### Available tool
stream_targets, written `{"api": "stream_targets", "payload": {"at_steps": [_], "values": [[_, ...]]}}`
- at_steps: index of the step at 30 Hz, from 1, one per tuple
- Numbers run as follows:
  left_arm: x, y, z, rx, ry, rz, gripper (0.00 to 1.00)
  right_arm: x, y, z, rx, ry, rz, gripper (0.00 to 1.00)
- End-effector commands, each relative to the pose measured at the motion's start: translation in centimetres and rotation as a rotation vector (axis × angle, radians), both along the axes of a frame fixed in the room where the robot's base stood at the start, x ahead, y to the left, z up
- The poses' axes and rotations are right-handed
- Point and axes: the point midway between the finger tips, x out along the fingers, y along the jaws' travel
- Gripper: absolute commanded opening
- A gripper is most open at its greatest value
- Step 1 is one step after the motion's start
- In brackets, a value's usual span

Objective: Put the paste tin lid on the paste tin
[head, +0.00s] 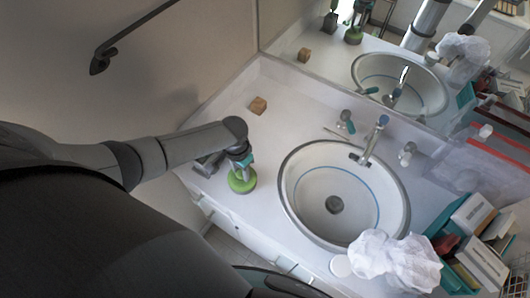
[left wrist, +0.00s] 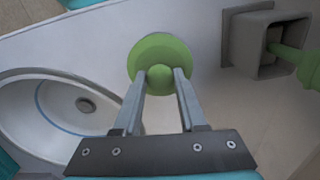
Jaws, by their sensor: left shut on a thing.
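A round green lid-like disc with a knob (head: 242,181) is at the front left of the counter; I take it for the paste tin lid. In the left wrist view the disc (left wrist: 160,49) is face-on, with its knob between the fingertips. My left gripper (head: 240,160) points down and is shut on the knob; it shows in the left wrist view (left wrist: 160,76). I cannot tell whether the disc touches the counter. A grey square open container (left wrist: 262,42) stands beside it, with a green rod at its opening; it may be the paste tin. It is partly hidden by my arm in the head view (head: 207,165).
The sink (head: 335,205) lies right of the disc, with a faucet (head: 375,140) behind it. A tan block (head: 258,105) sits farther back. A crumpled white bag (head: 395,262) and a teal bin (head: 452,280) are at the right. A mirror (head: 400,70) backs the counter.

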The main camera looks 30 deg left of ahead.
Motion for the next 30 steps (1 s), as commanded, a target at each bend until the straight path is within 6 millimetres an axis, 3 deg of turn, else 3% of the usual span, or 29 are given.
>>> {"api": "stream_targets", "payload": {"at_steps": [1,10,30], "values": [[0.01,0.00,0.02,0.000,0.000,0.000,0.43,0.00,0.01,0.01,0.000,0.000,0.000,0.50],[0.00,0.00,0.02,0.000,0.000,0.000,0.76,0.00,0.01,0.01,0.000,0.000,0.000,0.50],[0.00,0.00,0.48,0.000,0.000,0.000,0.76,0.00,0.01,0.48,0.000,0.000,0.000,0.50]]}}
